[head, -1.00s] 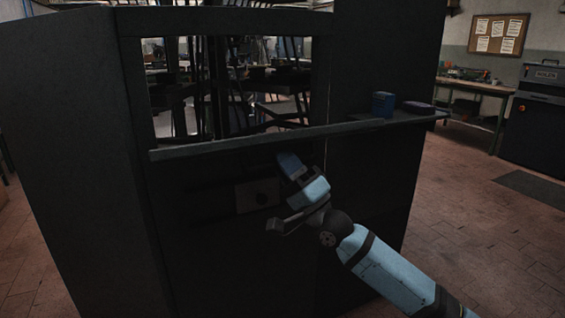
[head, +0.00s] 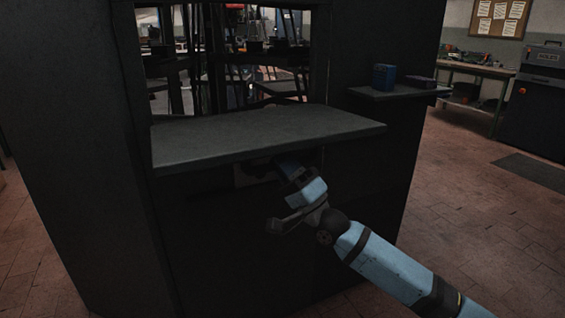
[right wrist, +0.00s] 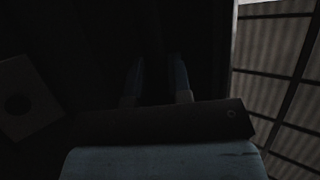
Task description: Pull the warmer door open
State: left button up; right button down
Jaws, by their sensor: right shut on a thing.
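The warmer is the tall dark cabinet (head: 60,110) at the left and middle of the head view. The held part is too dark to make out, also between the fingers in the right wrist view (right wrist: 158,82). My left gripper is not in view.
A small side shelf (head: 420,94) with a blue box (head: 383,76) is right of the panel. A pale plate with a dark round hole (right wrist: 25,103) shows in the right wrist view. The tiled floor (head: 480,235) on the right is clear.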

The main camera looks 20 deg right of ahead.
jog(key=shift+r, duration=0.1)
jog(key=c, duration=1.1)
grip_release()
pick_arm(q)
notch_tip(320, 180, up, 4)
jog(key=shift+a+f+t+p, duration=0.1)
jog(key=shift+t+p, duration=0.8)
jog(key=shift+p, duration=0.3)
pick_arm(e)
jog(key=shift+o, duration=0.2)
jog(key=v, duration=1.4)
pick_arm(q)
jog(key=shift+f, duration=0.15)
